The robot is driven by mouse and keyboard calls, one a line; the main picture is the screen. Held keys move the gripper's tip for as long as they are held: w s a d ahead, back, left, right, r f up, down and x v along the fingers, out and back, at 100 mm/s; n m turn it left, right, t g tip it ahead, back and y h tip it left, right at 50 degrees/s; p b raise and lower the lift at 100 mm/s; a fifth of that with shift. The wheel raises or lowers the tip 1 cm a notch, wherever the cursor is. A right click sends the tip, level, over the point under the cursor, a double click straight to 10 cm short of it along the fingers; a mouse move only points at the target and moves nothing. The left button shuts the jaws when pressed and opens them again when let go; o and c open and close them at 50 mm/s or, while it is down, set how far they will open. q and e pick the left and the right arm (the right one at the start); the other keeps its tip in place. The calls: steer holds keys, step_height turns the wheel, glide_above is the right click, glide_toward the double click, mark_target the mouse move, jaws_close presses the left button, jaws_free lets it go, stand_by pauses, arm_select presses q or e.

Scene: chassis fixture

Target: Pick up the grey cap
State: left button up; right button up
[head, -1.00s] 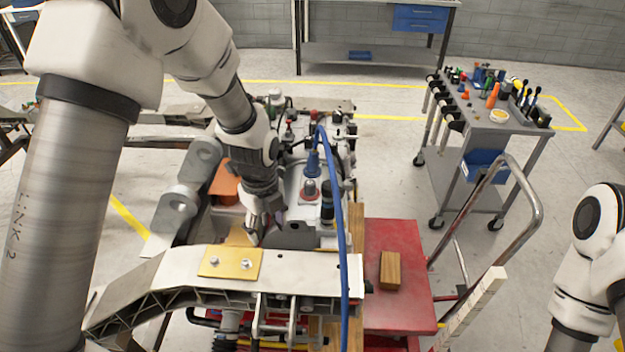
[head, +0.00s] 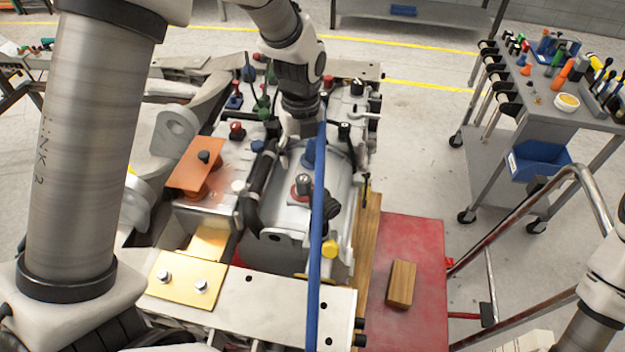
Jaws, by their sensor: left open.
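The grey cap (head: 303,183) stands upright on a red ring on the grey housing in the middle of the fixture, just left of the blue hose. My left arm comes in from above, and its gripper (head: 302,130) points down a little behind the cap, above a blue cap (head: 308,153). The left gripper is open and apart from the grey cap; its fingertips are hard to make out among the parts. My right arm shows at the right edge, but its gripper is out of view.
A blue hose (head: 317,240) runs up close beside the grey cap. Black parts (head: 262,170) and an orange plate (head: 195,165) lie to its left. A wooden block (head: 401,283) sits on a red platform (head: 420,235). A tool cart (head: 520,110) stands at right.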

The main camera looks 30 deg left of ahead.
mark_target(303, 177)
arm_select(q)
steer(key=shift+w+f, duration=0.1)
steer(key=shift+f, duration=0.7)
step_height(303, 177, down, 6)
steer(key=shift+f+p, duration=0.15)
steer(key=shift+p, duration=0.85)
steer(key=shift+a+f, duration=0.1)
steer(key=shift+f, duration=0.15)
steer(key=c, duration=0.8)
arm_select(e)
steer(key=shift+w+r, duration=0.1)
steer(key=shift+r, duration=0.5)
